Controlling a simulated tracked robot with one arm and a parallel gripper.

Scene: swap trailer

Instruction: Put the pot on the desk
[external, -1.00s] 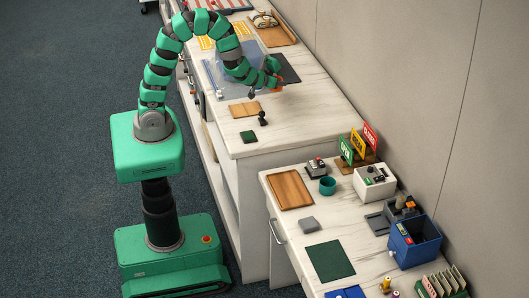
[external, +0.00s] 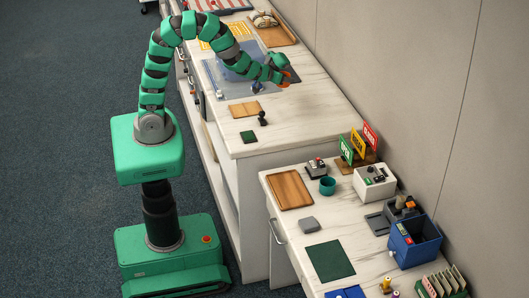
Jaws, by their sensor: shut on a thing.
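My gripper (external: 284,80), with orange fingertips, is above the far white counter (external: 300,110) and points down to the right. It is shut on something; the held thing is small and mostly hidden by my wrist. A dark blue piece (external: 257,87) shows just left of the gripper. A bluish shape (external: 236,62) shows behind my arm on the counter; I cannot tell whether it is the pot. The desk may be the lower white-topped unit (external: 277,226) in front. A small teal round cup (external: 327,186) stands on it.
The lower unit also holds a wooden tray (external: 290,190), a dark green mat (external: 330,261), a grey block (external: 309,224), a blue bin (external: 414,245), a white box (external: 374,183) and colored signs (external: 357,146). A black stamp-like knob (external: 262,119) stands on the counter near a wooden board (external: 245,109).

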